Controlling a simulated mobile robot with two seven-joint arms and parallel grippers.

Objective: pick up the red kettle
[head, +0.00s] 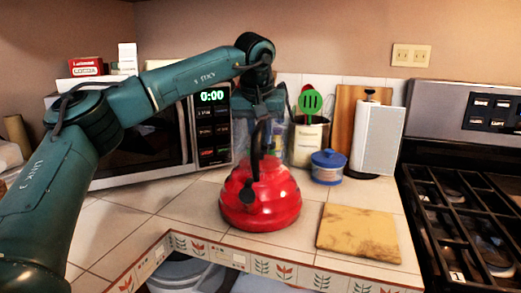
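The red kettle (261,201) stands upright on the tiled counter, with its black handle arching up and its dark spout facing me. My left arm comes in from the left and bends down behind and above the kettle. My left gripper (262,118) points down at the top of the handle. The fingers are small and dark there and partly hidden behind the handle, so I cannot tell if they touch it or are closed. My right gripper is not in view.
A microwave (213,128) stands behind left. A utensil crock (308,145), a blue-lidded jar (327,167) and a paper towel roll (379,138) stand behind right. A wooden board (358,233) lies right of the kettle. The stove (470,200) is at far right. The counter's front edge is near.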

